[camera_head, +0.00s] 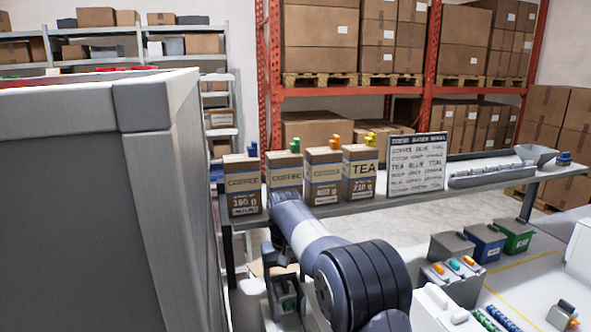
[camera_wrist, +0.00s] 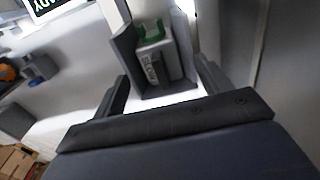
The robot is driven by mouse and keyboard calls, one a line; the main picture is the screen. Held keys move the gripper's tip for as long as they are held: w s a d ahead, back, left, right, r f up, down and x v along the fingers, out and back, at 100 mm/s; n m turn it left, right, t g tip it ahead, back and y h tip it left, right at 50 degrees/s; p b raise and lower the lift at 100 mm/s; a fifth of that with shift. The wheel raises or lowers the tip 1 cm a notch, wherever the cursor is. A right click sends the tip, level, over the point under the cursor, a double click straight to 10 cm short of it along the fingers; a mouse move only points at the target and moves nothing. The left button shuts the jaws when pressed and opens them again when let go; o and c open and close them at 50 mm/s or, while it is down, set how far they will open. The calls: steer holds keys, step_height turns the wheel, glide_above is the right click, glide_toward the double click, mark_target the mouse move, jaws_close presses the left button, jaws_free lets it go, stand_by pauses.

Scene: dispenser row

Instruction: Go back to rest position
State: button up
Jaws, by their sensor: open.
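My gripper (camera_wrist: 165,88) is open, its two dark fingers spread wide in the wrist view. Ahead of the fingers stands a light package (camera_wrist: 152,62) with a green clip on top and dark lettering on its side. It sits in a dark grey open holder (camera_wrist: 124,50), and I see no finger touching it. My gripper (camera_head: 284,275) there is low and partly hidden by the arm.
A large grey panel (camera_head: 90,190) fills the left. Coffee, cocoa and tea bags (camera_head: 325,178) stand on a shelf behind my arm, beside a sign (camera_head: 417,164). Several bins (camera_head: 485,242) and a white device (camera_head: 440,310) are on the right. Orange racking stands behind.

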mark_target(286, 285)
steer(key=f, duration=0.2)
steer(key=shift+s+f, duration=0.25)
steer(key=shift+f, duration=0.1)
steer(key=shift+d+f+b, duration=0.1)
steer(key=shift+f+b, duration=0.2)
step_height(286, 285, up, 14)
steer(key=b, duration=0.1)
step_height(286, 285, down, 14)
steer(key=shift+s+r+p, duration=0.1)
steer(key=shift+p, duration=0.65)
steer(key=r+p, duration=0.2)
steer(key=r, duration=0.1)
steer(key=shift+w, duration=0.4)
steer(key=shift+b, duration=0.65)
steer(key=shift+w+r+p, duration=0.1)
steer(key=shift+r+p, duration=0.45)
steer(key=shift+r, duration=1.05)
steer(key=shift+r, duration=0.1)
